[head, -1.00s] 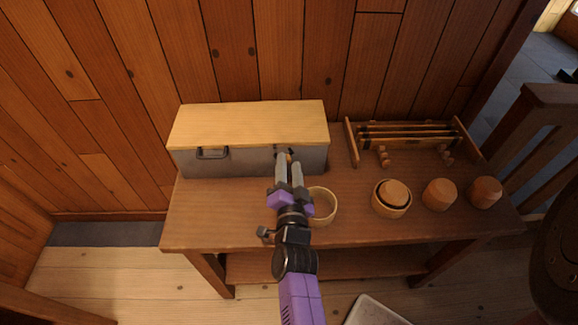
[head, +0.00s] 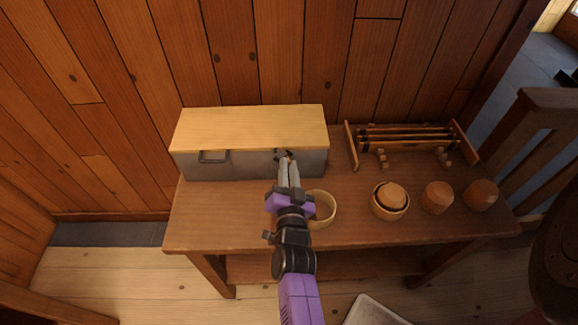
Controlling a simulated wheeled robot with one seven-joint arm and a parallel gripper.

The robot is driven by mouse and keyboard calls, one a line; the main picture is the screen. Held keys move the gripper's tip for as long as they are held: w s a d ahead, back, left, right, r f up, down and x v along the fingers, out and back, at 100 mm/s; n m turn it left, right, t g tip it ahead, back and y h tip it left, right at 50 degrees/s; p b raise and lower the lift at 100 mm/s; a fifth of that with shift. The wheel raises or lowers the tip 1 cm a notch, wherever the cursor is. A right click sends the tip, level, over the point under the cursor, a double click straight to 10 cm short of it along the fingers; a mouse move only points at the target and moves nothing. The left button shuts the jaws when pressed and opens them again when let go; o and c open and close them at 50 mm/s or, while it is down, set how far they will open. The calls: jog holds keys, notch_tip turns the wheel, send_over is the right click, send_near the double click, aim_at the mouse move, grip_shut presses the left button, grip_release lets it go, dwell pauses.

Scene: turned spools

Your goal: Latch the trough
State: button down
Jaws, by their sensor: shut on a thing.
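The trough (head: 240,164) is a grey box with a pale wooden lid (head: 250,127), standing at the left of the wooden table against the plank wall. The lid lies closed on top. A dark handle (head: 213,157) is on the left of its front, and a small dark latch (head: 281,154) is on the right of its front. My gripper (head: 289,162) is at the latch, its grey fingers together on a small part there. The fingers partly hide the latch, so I cannot tell whether it is fastened.
A pale round cup (head: 322,208) stands just right of my gripper. Farther right are a bowl holding a wooden piece (head: 391,197) and two wooden pieces (head: 437,198) (head: 480,194). A wooden rack with rods (head: 408,136) stands at the back right. The table front (head: 370,231) is clear.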

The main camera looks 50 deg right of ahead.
jog(key=n, duration=0.2)
jog(key=r+n+p, duration=0.1)
jog(key=n+p, duration=0.1)
jog(key=n, duration=0.1)
jog(key=shift+w+a+r+n, duration=0.25)
jog(key=shift+w+a+n, duration=0.05)
jog(key=shift+w, duration=0.1)
jog(key=shift+w+a+r+n, duration=0.1)
jog(key=shift+w+a+n, duration=0.1)
jog(key=shift+n, duration=0.8)
jog(key=shift+w+a+r+n, duration=0.1)
jog(key=shift+w+a+n, duration=0.1)
jog(key=shift+n, duration=0.8)
jog(key=c, duration=1.4)
grip_release()
jog(key=shift+b+v, duration=0.4)
jog(key=shift+v, duration=3.45)
